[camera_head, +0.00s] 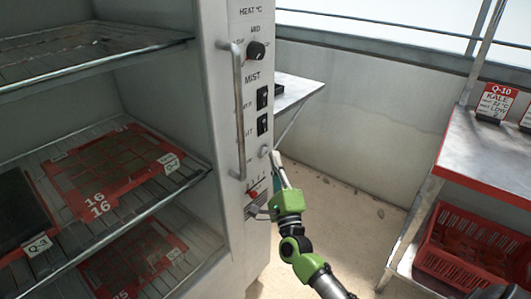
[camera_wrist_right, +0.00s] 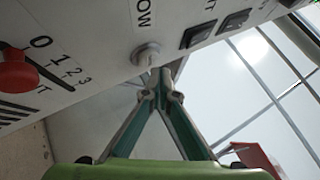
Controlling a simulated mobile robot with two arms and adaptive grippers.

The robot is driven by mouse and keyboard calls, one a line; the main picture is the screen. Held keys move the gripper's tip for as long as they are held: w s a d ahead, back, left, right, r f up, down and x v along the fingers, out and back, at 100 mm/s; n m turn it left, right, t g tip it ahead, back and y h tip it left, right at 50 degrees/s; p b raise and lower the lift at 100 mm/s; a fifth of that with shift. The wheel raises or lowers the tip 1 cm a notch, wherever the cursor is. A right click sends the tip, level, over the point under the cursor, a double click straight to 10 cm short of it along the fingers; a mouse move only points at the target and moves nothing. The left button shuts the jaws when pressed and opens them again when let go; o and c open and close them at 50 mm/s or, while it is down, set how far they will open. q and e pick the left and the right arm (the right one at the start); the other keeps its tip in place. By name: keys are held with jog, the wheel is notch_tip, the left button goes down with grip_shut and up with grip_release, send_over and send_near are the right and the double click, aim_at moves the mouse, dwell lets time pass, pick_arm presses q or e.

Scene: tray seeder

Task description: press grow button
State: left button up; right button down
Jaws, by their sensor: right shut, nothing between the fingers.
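The grow button (camera_head: 265,151) is a small pale round knob on the front panel of the grey cabinet, below two black switches. In the right wrist view the button (camera_wrist_right: 148,54) sits beside a label of which "OW" is readable. My right gripper (camera_head: 277,156) is shut and empty, its fingertips pointing up at the button from just right of it. In the wrist view the closed fingertips (camera_wrist_right: 161,75) are right beside the button; I cannot tell whether they touch it. My left gripper is out of view.
A vertical handle (camera_head: 239,110) stands left of the controls. A red lever (camera_head: 253,194) with a scale is below the button, also showing in the wrist view (camera_wrist_right: 17,72). Racks with red trays (camera_head: 112,168) fill the open cabinet. A red crate (camera_head: 463,250) sits right.

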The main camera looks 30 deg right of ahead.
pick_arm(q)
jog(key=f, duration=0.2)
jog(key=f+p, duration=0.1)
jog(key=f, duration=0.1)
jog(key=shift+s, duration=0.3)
pick_arm(e)
jog(key=s, duration=0.1)
jog(key=s+d, duration=0.1)
jog(key=s, duration=0.1)
jog(key=s+d, duration=0.1)
jog(key=shift+s, duration=0.3)
